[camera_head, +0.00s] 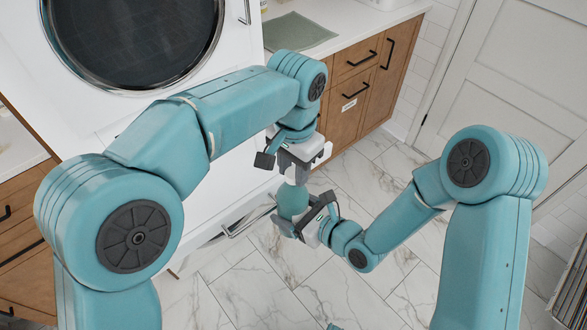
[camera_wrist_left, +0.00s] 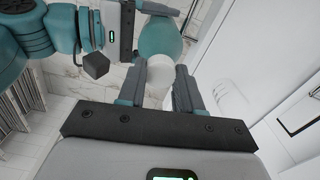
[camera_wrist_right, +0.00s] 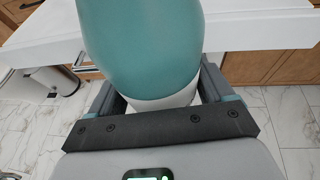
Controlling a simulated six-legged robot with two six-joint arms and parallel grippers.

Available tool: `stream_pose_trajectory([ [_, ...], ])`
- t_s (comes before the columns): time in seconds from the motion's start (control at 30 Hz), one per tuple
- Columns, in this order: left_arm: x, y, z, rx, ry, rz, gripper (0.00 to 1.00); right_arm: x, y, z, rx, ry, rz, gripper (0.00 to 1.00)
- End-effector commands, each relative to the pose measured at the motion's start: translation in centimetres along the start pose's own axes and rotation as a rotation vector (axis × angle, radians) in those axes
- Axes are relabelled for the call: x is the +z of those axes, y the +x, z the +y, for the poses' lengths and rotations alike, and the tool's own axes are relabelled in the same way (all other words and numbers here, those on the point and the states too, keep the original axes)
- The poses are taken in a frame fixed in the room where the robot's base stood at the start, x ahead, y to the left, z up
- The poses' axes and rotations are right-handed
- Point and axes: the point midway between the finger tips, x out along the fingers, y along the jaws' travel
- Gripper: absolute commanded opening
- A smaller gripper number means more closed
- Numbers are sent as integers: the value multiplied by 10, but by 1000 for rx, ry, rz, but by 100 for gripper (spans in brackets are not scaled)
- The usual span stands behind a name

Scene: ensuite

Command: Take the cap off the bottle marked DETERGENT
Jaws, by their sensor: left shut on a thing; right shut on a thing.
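A teal bottle (camera_head: 290,200) with a white cap (camera_head: 296,180) is held in mid-air between my two arms. My left gripper (camera_head: 297,171) comes down from above and is shut on the cap; the left wrist view shows the white cap (camera_wrist_left: 160,70) between its fingers, against the teal bottle (camera_wrist_left: 161,40). My right gripper (camera_head: 305,215) is shut on the bottle's body from the right. In the right wrist view the teal body (camera_wrist_right: 140,45) fills the space above the fingers, with a white part between them. No marking is readable. I cannot tell whether the cap is loosened.
A white front-loading machine (camera_head: 230,60) stands behind on the left. A wooden cabinet (camera_head: 350,105) with black handles and a pale counter stands at the back, with a grey-green mat (camera_head: 297,32) on top. A white door (camera_head: 510,80) is at the right. The marble-look floor (camera_head: 365,290) is clear.

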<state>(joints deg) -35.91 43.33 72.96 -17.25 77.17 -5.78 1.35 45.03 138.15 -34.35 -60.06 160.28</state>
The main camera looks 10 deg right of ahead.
Motion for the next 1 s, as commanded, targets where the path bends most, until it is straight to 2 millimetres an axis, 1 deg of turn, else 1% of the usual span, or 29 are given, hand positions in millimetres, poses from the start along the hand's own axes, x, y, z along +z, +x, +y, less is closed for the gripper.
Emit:
stream_pose_trajectory([
  [0.3,0,-11,0,0,0,1,0,1,0,0,-1,-1,-3,0],
  [0.6,0,-12,0,0,0,1,0,1,0,0,-1,-1,-3,0],
  [0.67,0,-18,0,-1,0,2,0,1,0,0,-1,-1,-3,0],
  [0.83,0,-41,0,-1,-1,3,0,1,0,0,-1,-1,-3,0],
  [0.9,0,-47,0,0,-1,2,0,1,0,0,-1,-1,-3,0],
  [1.0,0,-51,0,0,0,0,0,2,0,-1,-1,-2,-6,0],
])
